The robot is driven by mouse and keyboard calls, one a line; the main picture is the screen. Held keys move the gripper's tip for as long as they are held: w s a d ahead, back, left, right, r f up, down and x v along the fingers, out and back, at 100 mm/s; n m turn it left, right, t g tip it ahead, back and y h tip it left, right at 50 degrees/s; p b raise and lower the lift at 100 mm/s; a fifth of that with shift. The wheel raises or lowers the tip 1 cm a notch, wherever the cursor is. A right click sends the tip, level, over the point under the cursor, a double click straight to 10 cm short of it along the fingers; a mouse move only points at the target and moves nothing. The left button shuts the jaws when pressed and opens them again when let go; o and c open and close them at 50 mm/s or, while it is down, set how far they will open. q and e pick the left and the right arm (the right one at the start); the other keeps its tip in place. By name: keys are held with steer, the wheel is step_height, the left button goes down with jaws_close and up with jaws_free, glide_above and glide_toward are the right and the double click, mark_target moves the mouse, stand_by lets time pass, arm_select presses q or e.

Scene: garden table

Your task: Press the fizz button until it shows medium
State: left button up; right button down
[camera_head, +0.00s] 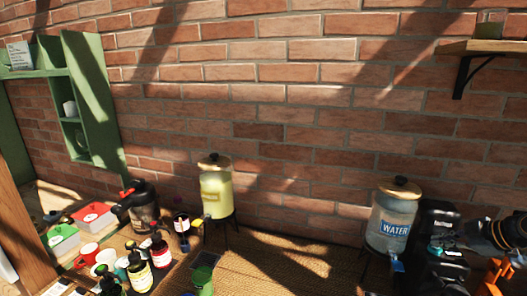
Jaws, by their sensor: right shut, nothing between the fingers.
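A black machine (437,222) stands at the right end of the table, beside the water dispenser. A small teal-lit spot (435,248) shows on its front; I cannot read any label or setting there. The fizz button cannot be made out clearly. My right gripper (464,242) comes in from the right edge, dark, shut and empty, with its tips close to the machine's front. I cannot tell whether they touch it. My left gripper is not in view.
A dispenser labelled WATER (392,218) stands left of the machine. A yellow dispenser (216,190), a dark jug (143,208), several bottles and mugs crowd the left. The woven mat (285,265) is clear in the middle. A wall shelf (485,47) is above right.

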mark_target(439, 250)
steer(key=shift+f, duration=0.1)
stand_by(0.3)
steer(key=shift+f+b, duration=0.3)
steer(key=shift+f, duration=0.15)
stand_by(0.3)
steer(key=shift+r+p, duration=0.3)
steer(key=shift+r, duration=0.2)
steer(key=shift+r+p, duration=0.45)
steer(key=shift+r, duration=0.15)
step_height(439, 250, up, 5)
steer(key=p, duration=0.3)
